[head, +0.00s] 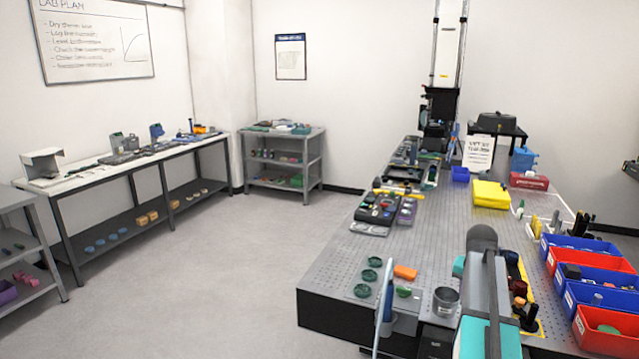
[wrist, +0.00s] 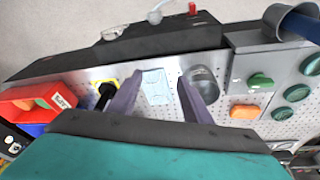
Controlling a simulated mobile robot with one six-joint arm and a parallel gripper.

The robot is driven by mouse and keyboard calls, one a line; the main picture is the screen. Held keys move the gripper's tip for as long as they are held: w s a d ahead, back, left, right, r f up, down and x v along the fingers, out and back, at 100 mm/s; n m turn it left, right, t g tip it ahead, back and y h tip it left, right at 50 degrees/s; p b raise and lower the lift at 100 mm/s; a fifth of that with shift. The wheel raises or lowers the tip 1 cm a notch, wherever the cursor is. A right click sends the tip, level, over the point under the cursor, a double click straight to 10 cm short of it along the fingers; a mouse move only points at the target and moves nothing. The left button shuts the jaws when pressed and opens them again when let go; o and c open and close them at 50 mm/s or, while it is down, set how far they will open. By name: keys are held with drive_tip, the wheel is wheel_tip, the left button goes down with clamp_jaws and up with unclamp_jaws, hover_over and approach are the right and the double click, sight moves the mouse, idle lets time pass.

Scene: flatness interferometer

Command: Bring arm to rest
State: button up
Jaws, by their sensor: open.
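My gripper (wrist: 160,80) shows in the wrist view with its two purple-grey fingers spread apart. A pale blue block (wrist: 156,87) shows in the gap between the fingers, against the perforated table top; I cannot tell how far below the fingertips it lies. A grey metal cup (wrist: 205,82) is just right of the right finger. In the head view my arm (head: 485,300), grey and teal, reaches over the front of the perforated table (head: 330,265); the fingers cannot be made out there.
Near the arm are several green discs (head: 369,275), an orange block (head: 405,272) and the cup (head: 445,300). Red bins (head: 608,325) and blue bins (head: 590,290) line the right side. Black trays (head: 378,209) lie further back. The floor (head: 230,270) at left is clear.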

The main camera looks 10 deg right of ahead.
drive_tip(key=w+a+f+n+y, duration=0.1)
drive_tip(key=w+a+f+n, duration=0.15)
drive_tip(key=a+f, duration=0.75)
drive_tip(key=w+a+f+n+y, duration=0.1)
drive_tip(key=a+f+n, duration=0.3)
drive_tip(key=a, duration=1)
drive_tip(key=s+a+f+n, duration=0.2)
drive_tip(key=s+a+f, duration=0.15)
drive_tip(key=a, duration=0.35)
drive_tip(key=s+a+f+n+g, duration=0.1)
drive_tip(key=s+a+f, duration=0.2)
drive_tip(key=a+f, duration=0.35)
drive_tip(key=s+a+f+n, duration=0.2)
drive_tip(key=s+a+f, duration=0.1)
drive_tip(key=a, duration=0.5)
drive_tip(key=s+f+g+b, duration=0.6)
drive_tip(key=s+f+b, duration=0.4)
drive_tip(key=s+f, duration=1.5)
wheel_tip(320, 180, down, 4)
drive_tip(key=shift+s+a+r+y, duration=0.2)
drive_tip(key=shift+s+r+y, duration=0.1)
drive_tip(key=shift+y, duration=0.1)
